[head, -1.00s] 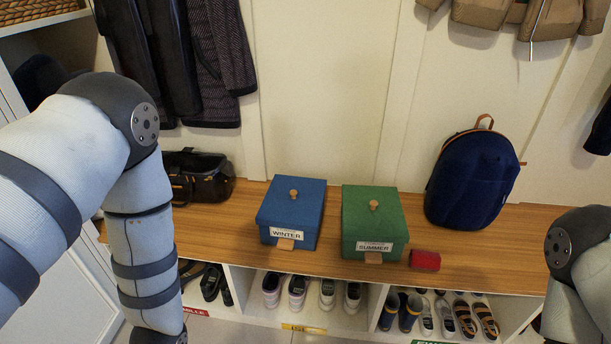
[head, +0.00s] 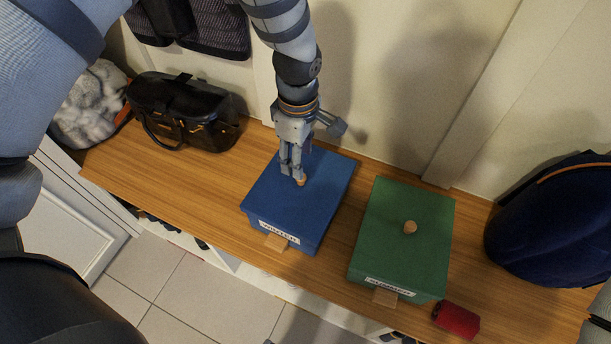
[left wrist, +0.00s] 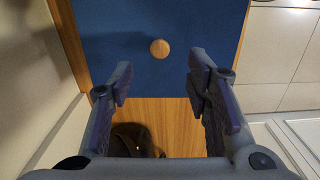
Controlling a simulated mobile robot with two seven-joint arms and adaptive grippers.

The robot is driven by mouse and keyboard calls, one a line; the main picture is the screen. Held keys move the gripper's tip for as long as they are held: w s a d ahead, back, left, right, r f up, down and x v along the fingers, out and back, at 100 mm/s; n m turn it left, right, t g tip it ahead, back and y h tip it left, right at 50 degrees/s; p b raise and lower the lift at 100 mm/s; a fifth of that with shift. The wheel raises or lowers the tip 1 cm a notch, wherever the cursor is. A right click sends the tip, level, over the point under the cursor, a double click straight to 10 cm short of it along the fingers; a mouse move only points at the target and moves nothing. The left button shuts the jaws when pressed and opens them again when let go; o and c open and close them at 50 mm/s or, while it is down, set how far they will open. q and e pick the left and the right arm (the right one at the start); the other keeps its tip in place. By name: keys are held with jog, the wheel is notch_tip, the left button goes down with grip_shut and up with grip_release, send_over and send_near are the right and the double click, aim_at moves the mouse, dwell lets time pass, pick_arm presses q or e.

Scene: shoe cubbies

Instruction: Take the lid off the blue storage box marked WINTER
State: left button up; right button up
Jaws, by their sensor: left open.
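The blue storage box (head: 287,229) marked WINTER sits on the wooden bench with its lid (head: 322,190) on. A round wooden knob stands on the lid and is partly hidden by my left gripper in the head view. The knob (left wrist: 160,48) shows plainly in the left wrist view, against the blue lid (left wrist: 120,25). My left gripper (head: 295,178) is above the lid, over the knob. Its fingers (left wrist: 158,82) are open and apart, with the knob in line with the gap between them and nothing held. My right gripper is not in view.
A green box (head: 420,265) with a wooden knob stands right of the blue one. A red item (head: 456,320), a dark blue backpack (head: 550,220) and a black bag (head: 187,110) are on the bench. Bare bench (head: 200,185) lies left of the blue box.

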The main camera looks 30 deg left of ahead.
aim_at(301, 182)
pick_arm(q)
notch_tip(301, 182, down, 6)
jog(key=shift+s+d+r+b, duration=0.1)
jog(key=shift+b, duration=0.2)
jog(key=shift+f, duration=0.4)
grip_shut()
